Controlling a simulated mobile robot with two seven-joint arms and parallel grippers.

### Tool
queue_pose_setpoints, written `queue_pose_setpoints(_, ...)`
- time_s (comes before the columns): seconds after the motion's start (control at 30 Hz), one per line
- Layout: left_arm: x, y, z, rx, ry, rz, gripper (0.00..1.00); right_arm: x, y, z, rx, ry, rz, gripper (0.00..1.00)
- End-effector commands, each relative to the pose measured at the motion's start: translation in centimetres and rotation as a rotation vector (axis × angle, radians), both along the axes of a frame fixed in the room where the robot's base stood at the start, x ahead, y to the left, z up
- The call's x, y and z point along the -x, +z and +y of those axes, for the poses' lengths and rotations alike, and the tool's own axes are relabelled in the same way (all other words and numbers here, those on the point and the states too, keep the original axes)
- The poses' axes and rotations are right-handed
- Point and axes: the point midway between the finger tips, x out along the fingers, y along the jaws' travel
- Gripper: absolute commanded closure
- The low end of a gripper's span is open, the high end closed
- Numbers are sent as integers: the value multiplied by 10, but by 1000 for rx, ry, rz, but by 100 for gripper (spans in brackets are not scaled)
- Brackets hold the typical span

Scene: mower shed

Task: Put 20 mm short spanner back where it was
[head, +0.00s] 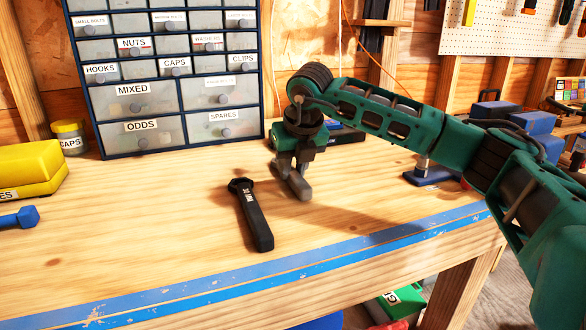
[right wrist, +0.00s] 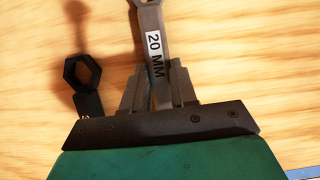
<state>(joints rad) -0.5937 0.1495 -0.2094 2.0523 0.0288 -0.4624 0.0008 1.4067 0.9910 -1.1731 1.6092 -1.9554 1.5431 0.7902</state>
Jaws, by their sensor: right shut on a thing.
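The 20 mm short spanner (right wrist: 154,50) is grey with a white "20 MM" label. In the right wrist view it lies between the fingers of my right gripper (right wrist: 158,85), which is shut on it. Its ring end is cut off by the top edge of that view. In the head view my right gripper (head: 294,182) points down over the bench, behind and to the right of a black spanner, and largely hides what it holds. A shadow apart from the spanner suggests that it is above the wood. My left gripper is not in view.
The black spanner (head: 252,218) lies on the bench (head: 170,215); its ring also shows in the right wrist view (right wrist: 82,72). A labelled drawer cabinet (head: 165,85) stands behind. A yellow box (head: 28,170) and a blue tool (head: 20,218) are at left. Bare wood surrounds the black spanner.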

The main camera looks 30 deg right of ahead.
Motion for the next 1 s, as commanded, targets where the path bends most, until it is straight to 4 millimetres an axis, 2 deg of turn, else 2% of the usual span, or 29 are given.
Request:
queue_pose_setpoints(0.33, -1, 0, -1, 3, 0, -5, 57, 0, -4, 0, 0, 0, -2, 100)
queue_pose_setpoints(0.37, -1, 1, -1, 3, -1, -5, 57, 0, -4, 0, -1, 0, -1, 71)
queue_pose_setpoints(0.6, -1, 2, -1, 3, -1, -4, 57, 0, -3, 0, 0, 1, -1, 48)
queue_pose_setpoints(0.87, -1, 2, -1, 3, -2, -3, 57, 0, -1, 0, 0, 1, -2, 47)
queue_pose_setpoints(1.0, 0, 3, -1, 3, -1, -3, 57, 3, 10, 1, 0, 2, -4, 47)
